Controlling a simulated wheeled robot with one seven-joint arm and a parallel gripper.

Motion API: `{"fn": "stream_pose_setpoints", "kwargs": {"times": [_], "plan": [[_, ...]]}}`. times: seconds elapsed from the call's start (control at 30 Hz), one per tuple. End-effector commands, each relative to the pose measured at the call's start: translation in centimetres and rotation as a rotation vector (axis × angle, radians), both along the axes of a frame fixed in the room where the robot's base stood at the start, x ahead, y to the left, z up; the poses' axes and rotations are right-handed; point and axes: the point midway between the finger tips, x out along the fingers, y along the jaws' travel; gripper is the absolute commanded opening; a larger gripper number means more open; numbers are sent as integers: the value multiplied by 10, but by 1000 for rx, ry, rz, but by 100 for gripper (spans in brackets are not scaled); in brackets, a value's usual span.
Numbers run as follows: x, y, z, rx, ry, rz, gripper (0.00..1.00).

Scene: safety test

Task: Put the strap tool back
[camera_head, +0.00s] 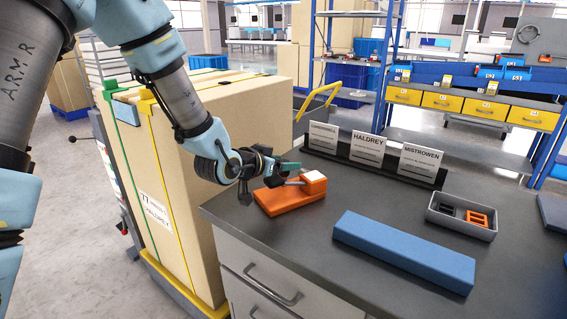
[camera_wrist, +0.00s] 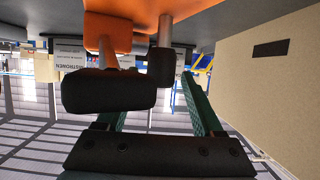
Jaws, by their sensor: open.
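The strap tool appears to be the orange tool (camera_head: 292,201) on the dark worktop near its left edge. It has a white label on top. In the wrist view its orange body (camera_wrist: 125,35) is at the top, and two grey rods with black grips (camera_wrist: 110,90) point towards the camera. My gripper (camera_head: 287,167) is beside and slightly above the tool. Its green fingers (camera_wrist: 155,100) are apart, around or near the grips; one grip partly hides the left finger. I cannot tell whether they touch.
A long blue block (camera_head: 405,250) lies at the worktop's front. A grey tray (camera_head: 462,216) holds black and orange parts. Name placards (camera_head: 368,148) stand at the back. A large strapped carton (camera_head: 185,210) stands left of the drawer cabinet (camera_head: 270,285). The worktop's middle is clear.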

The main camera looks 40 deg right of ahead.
Motion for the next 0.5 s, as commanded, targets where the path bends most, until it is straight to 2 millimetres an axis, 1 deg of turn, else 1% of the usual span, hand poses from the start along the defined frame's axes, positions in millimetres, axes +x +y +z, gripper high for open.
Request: {"fn": "stream_pose_setpoints", "kwargs": {"times": [0.17,0.5], "plan": [[-4,19,8,0,-3,1,69],[-20,80,34,0,-3,2,69]]}}
